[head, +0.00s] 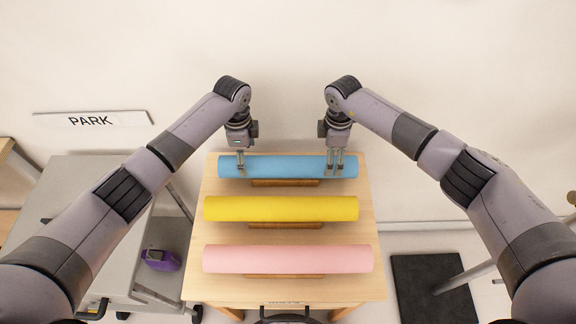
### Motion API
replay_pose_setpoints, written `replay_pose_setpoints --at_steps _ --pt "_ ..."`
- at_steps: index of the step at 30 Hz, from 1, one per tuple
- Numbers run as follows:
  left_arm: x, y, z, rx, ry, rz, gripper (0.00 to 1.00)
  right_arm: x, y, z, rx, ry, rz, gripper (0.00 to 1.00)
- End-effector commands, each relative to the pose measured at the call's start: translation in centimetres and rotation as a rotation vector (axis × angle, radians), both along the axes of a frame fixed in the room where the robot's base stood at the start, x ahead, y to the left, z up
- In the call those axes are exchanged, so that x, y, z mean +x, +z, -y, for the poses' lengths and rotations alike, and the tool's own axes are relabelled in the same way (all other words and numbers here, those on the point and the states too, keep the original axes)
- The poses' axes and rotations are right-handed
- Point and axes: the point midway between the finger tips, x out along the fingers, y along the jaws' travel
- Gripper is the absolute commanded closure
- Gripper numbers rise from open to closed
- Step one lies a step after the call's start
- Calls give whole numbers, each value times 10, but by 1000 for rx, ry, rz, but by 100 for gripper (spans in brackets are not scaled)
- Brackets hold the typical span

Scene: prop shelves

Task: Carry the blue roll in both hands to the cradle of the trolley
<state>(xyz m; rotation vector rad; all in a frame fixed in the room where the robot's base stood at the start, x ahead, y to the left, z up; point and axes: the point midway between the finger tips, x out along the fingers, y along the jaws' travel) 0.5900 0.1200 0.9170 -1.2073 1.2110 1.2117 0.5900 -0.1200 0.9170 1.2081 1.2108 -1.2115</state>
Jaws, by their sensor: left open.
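The blue roll (287,167) lies across the back of a wooden table (212,192), on a low brown wooden rest (285,183). My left gripper (241,170) is open, pointing down at the roll's left end. My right gripper (335,169) points down at the roll's right end, its fingers apart. Whether the fingers touch the roll cannot be told. A grey trolley (85,195) with castors stands left of the table, partly hidden by my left arm. I cannot make out a cradle on it.
A yellow roll (281,208) and a pink roll (287,259) lie in front of the blue one on the same table. A purple object (162,260) sits on the trolley. A PARK sign (92,120) is on the wall behind. A dark mat (432,288) lies at right.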

Motion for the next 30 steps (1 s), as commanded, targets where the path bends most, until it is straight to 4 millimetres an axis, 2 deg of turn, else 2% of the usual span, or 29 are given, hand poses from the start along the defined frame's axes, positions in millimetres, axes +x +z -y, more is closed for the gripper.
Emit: replay_pose_setpoints --at_steps 1,6,12,23,30 --pt "-1 -10 0 1 0 -4 21 -1 -11 0 0 0 -4 21" --pt "-1 -37 1 -1 0 -2 21 -1 -38 0 0 0 -3 21" --pt "0 -54 1 -1 0 -1 21 0 -54 0 1 0 0 21" --pt "0 -58 0 -1 0 1 21 0 -58 0 0 1 0 21" --pt "0 -57 0 -1 0 0 37 0 -57 0 0 0 0 37"
